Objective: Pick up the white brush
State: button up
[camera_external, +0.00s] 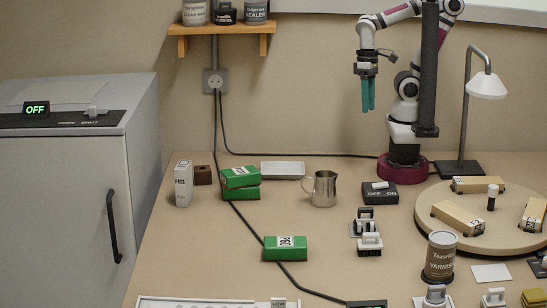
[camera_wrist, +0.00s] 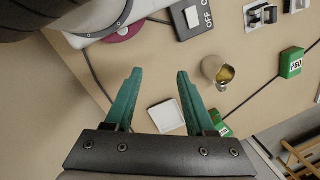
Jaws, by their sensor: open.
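My gripper (camera_external: 368,95) is open and empty, high above the back of the bench with its teal fingers pointing down; both fingers also show in the wrist view (camera_wrist: 159,72). I cannot tell for sure which thing is the white brush. Small pale blocks with handles include a pair in mid-bench, a nearer one (camera_external: 370,245) and one behind it (camera_external: 364,222). Others stand at the front edge, one by the varnish can (camera_external: 435,298) and one farther right (camera_external: 495,298). My gripper is well apart from all of them.
Green boxes (camera_external: 286,248), a metal jug (camera_external: 325,189), a white tray (camera_external: 282,169) and a switch box (camera_external: 380,195) stand on the bench. A varnish can (camera_external: 440,260) and a round turntable (camera_external: 475,238) with boxes are at right. A black cable crosses the left-middle.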

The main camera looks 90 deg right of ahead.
jog(key=w+a+n+h, duration=0.7)
jog(key=w+a+n, duration=0.4)
jog(key=n, duration=0.6)
jog(key=w+a+f+n+t+h, duration=0.1)
jog(key=a+f+n+t, duration=0.15)
jog(key=a+n, duration=0.5)
jog(key=n+t+y, duration=0.6)
jog(key=n+t, duration=0.5)
jog(key=n, duration=0.6)
send_near(372, 233)
jog(key=x, duration=1)
jog(key=shift+w+f, duration=0.1)
grip_shut()
